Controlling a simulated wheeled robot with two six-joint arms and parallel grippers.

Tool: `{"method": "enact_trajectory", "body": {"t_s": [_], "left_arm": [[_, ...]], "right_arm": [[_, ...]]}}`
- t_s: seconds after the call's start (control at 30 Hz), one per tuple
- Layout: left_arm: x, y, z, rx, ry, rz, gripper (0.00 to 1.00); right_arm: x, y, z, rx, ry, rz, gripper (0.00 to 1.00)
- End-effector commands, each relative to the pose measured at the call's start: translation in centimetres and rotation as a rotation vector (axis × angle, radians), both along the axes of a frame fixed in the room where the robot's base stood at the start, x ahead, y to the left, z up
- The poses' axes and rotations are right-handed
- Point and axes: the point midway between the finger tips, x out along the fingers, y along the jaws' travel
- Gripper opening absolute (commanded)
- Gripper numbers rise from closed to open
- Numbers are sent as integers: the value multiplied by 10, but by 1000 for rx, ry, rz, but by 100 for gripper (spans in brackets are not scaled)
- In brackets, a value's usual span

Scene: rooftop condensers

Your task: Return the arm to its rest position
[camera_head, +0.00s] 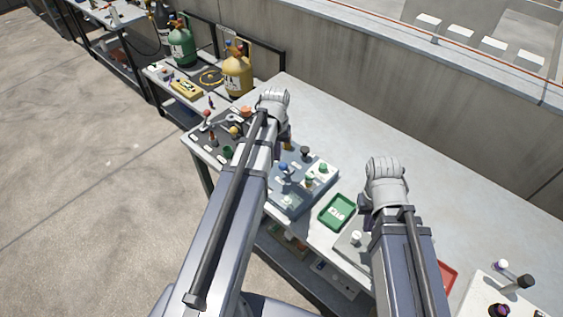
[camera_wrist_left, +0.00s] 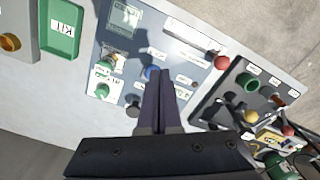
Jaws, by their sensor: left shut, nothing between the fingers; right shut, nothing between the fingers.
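My left arm (camera_head: 232,210) reaches from the bottom of the head view over the bench, its pale wrist above the left part. My left gripper (camera_wrist_left: 162,78) shows in the left wrist view, dark fingers together and empty, over the grey-blue panel (camera_wrist_left: 105,65). In the head view it is mostly hidden behind the wrist. My right arm (camera_head: 408,265) is bent over the bench to the right of the green tray. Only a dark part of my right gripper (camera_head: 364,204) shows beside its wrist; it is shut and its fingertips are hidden.
The panel (camera_head: 290,203) with knobs and the green KIT tray (camera_head: 337,212) lie between my arms. A concrete wall (camera_head: 400,105) runs behind; the bench's back strip is clear.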

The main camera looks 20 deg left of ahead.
Motion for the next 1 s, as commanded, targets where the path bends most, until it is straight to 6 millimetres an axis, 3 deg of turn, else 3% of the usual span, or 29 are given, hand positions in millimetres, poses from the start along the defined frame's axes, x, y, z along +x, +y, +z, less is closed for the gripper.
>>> {"method": "enact_trajectory", "body": {"t_s": [0.47,0.57,0.8,1.0], "left_arm": [[-2,-6,-2,1,1,-10,0],[-13,-32,-8,8,8,-61,0],[-73,-135,-29,51,35,-298,0],[-119,-187,-39,85,47,-454,0]], "right_arm": [[0,0,-2,0,0,0,0],[0,0,-8,0,0,0,0],[0,0,-29,0,0,-1,0],[0,0,-40,0,0,-1,0]]}}
